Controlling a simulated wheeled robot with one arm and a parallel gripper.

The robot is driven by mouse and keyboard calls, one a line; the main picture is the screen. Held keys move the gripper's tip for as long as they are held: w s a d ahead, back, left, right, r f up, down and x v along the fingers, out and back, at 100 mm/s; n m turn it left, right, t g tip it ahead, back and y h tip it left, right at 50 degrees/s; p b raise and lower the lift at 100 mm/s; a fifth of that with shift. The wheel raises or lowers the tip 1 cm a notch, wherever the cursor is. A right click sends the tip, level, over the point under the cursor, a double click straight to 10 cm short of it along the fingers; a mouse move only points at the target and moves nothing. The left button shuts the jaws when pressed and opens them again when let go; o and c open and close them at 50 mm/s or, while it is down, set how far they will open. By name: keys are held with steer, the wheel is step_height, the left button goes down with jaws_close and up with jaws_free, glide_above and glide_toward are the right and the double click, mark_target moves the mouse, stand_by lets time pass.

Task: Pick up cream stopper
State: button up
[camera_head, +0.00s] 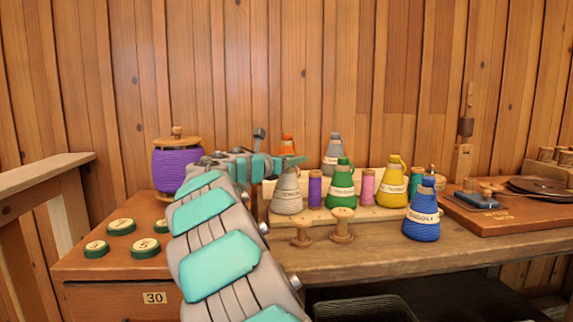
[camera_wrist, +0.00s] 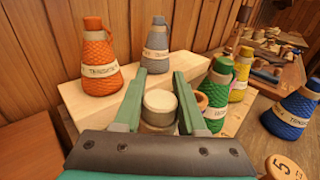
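The cream stopper (camera_head: 287,193) is a pale cone-shaped piece with a label band, standing at the left front of a light wooden block; my gripper hides its top in the head view. In the wrist view its round cream top (camera_wrist: 160,101) lies between the two teal fingers, with its lower body partly hidden. My gripper (camera_wrist: 159,75) is open, one finger on each side of the top, with a slight gap visible. In the head view my gripper (camera_head: 287,161) is at the stopper's upper end. Whether the fingers touch it cannot be told.
A green cone (camera_head: 341,184) and purple spool (camera_head: 315,188) stand close on the right. Orange (camera_wrist: 99,58) and grey (camera_wrist: 156,45) cones stand behind. Two wooden spools (camera_head: 342,224) and a blue cone (camera_head: 422,212) are in front. A large purple spool (camera_head: 178,168) is at left.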

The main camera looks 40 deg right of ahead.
jaws_close()
stand_by(0.3)
